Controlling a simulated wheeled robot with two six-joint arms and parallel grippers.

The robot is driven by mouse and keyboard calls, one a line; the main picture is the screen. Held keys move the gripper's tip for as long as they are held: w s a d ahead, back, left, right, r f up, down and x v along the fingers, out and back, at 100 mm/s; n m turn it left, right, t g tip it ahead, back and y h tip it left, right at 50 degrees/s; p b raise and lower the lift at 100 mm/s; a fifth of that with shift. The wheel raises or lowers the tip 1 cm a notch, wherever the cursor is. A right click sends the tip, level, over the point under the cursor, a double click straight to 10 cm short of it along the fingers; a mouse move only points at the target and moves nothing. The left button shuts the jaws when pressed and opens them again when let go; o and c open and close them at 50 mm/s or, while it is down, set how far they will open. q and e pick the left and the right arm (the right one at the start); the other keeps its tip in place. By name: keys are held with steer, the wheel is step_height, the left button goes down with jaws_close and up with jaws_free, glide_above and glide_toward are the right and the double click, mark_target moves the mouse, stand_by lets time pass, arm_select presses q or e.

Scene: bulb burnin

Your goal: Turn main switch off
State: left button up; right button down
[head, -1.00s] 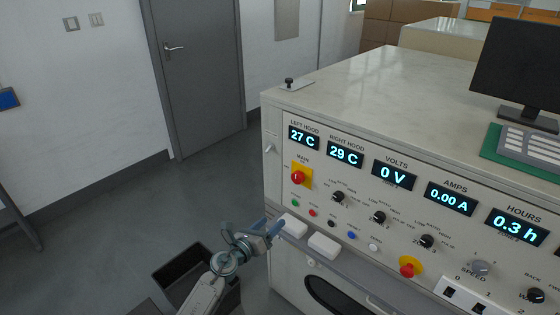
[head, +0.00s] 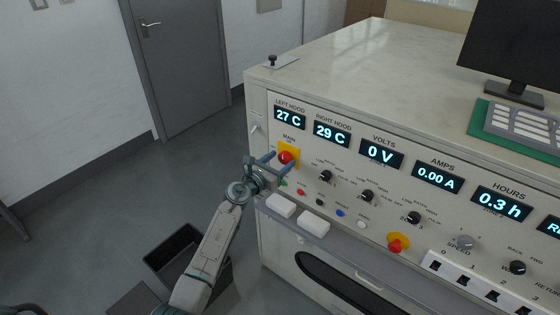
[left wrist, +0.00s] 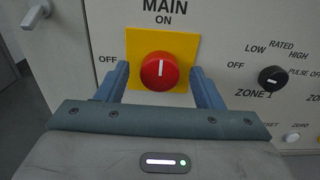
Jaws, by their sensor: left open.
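The main switch is a round red knob (head: 287,157) on a yellow plate on the console front, below the MAIN label. In the left wrist view the red knob (left wrist: 159,70) has its white mark upright, in line with the ON label above; the OFF label is to its left. My left gripper (head: 275,161) is open in front of the plate. In the left wrist view its two blue fingers (left wrist: 159,86) stand to the left and right of the knob, with gaps on both sides. I cannot tell how far the fingertips reach along the knob. My right gripper is not in view.
The zone 1 knob (left wrist: 272,79) is to the right of the main switch. Several small buttons (head: 340,213) sit lower on the panel, above two white blocks (head: 281,205) on a ledge. A red emergency-type knob (head: 397,244) is lower right. An open dark bin (head: 184,250) stands on the floor.

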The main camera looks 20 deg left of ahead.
arm_select(q)
steer(key=shift+w+d, duration=0.1)
steer(key=shift+w, duration=0.2)
steer(key=c, duration=1)
